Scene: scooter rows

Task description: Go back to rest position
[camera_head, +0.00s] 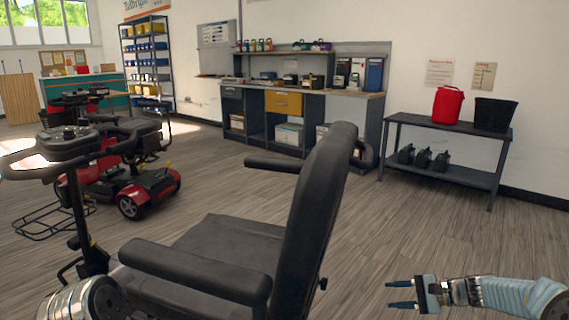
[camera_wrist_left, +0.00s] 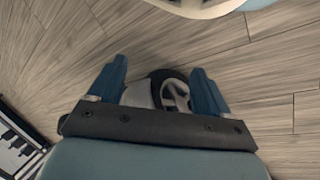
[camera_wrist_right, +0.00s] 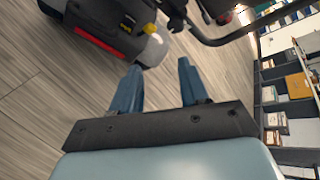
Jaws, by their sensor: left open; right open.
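My right gripper (camera_head: 402,294) is in the lower right of the head view, over the floor to the right of the black scooter seat (camera_head: 225,245). Its two blue fingers are apart with nothing between them, and they also show in the right wrist view (camera_wrist_right: 158,88). My left gripper (camera_wrist_left: 160,88) shows in the left wrist view with its blue fingers apart. A dark-rimmed wheel-like part shows beyond and between them; I cannot tell how far away it is. In the head view the left gripper's fingers are not visible.
The near scooter with its black armrest (camera_head: 195,270) fills the lower middle. A red scooter (camera_head: 135,190) stands behind it at left. A workbench (camera_head: 300,100) and a dark table (camera_head: 440,125) with a red container (camera_head: 447,106) line the wall. The floor (camera_head: 440,230) at right is clear.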

